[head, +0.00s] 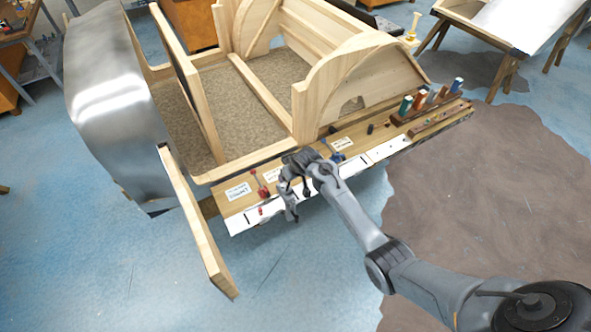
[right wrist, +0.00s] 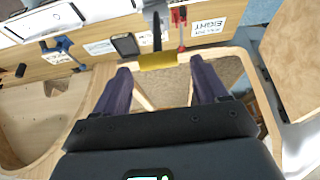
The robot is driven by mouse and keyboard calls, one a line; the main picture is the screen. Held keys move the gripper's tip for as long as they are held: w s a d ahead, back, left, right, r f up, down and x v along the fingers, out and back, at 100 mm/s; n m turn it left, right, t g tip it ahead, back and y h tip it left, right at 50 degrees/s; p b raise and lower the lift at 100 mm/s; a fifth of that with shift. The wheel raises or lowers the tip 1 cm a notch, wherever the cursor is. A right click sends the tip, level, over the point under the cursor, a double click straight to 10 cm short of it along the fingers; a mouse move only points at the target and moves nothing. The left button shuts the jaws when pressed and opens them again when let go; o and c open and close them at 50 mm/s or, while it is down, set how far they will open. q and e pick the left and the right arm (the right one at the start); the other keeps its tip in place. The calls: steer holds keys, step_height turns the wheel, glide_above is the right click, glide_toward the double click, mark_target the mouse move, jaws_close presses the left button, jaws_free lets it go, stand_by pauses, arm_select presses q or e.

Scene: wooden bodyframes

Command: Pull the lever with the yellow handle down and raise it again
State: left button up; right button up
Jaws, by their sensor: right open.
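The yellow handle (right wrist: 158,61) shows in the right wrist view as a short bar at the end of a dark lever shaft (right wrist: 157,36). It lies between the fingertips of my right gripper (right wrist: 160,66), which is open, with a gap visible on both sides of the handle. In the head view my right gripper (head: 293,190) is over the lever panel (head: 233,205), and the yellow handle is hidden behind it. My left gripper is not in view.
A red lever (head: 261,186) stands on one side of my right gripper and a blue lever (head: 331,151) on the other. Wooden frame parts (head: 303,110) rise behind the panel. A rack with coloured handles (head: 425,99) sits at the panel's right end.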

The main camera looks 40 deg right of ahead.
steer(key=v, duration=0.7)
steer(key=shift+s, duration=0.1)
steer(key=s+a+f+g+p, duration=0.2)
steer(key=s+f+g+p, duration=0.1)
steer(key=s+f, duration=0.8)
steer(key=s+a+r+n+p, duration=0.1)
steer(key=s+a, duration=0.3)
steer(key=s, duration=0.4)
steer(key=s+a+r+n+p, duration=0.1)
steer(key=s+a+r, duration=0.15)
steer(key=s, duration=0.55)
steer(key=s+a+r+n, duration=0.1)
steer(key=s+a+r, duration=0.2)
steer(key=r, duration=0.4)
steer(key=s+a+r+n+t+y+p, duration=0.1)
steer(key=s+a+r, duration=0.1)
steer(key=a+r, duration=0.4)
steer(key=shift+v, duration=1.25)
